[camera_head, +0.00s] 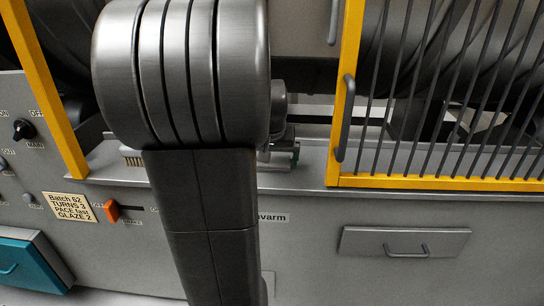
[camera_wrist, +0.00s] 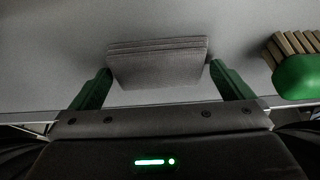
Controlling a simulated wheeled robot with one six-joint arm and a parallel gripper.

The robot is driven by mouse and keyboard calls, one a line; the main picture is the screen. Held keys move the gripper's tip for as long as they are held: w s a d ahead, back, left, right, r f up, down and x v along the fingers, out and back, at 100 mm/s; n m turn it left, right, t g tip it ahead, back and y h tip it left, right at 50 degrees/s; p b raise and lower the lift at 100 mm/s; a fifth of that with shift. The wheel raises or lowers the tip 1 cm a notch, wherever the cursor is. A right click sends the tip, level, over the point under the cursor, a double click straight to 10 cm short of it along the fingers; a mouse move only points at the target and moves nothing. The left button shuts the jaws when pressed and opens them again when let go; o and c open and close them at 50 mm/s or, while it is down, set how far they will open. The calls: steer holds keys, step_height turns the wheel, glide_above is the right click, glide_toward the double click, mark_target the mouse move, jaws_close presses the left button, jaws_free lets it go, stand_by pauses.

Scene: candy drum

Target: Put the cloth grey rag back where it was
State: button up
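The grey rag (camera_wrist: 157,65) is a folded block with stacked layers at its top edge in the wrist view. It sits between the two green fingers of my gripper (camera_wrist: 160,68), and its left and right ends meet the fingertips. The fingers are wide apart, with the rag filling the gap. In the head view, my gripper (camera_head: 294,153) shows only in part at the grey ledge, behind my arm. I cannot make out the rag there. Whether it touches the surface below is unclear.
A brush with a green body (camera_wrist: 300,76) and pale bristles lies to the right in the wrist view. A yellow-framed barred guard (camera_head: 436,182) stands right of my arm, a yellow post (camera_head: 48,90) left.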

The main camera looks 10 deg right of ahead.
steer(key=v, duration=1.2)
steer(key=shift+b, duration=0.4)
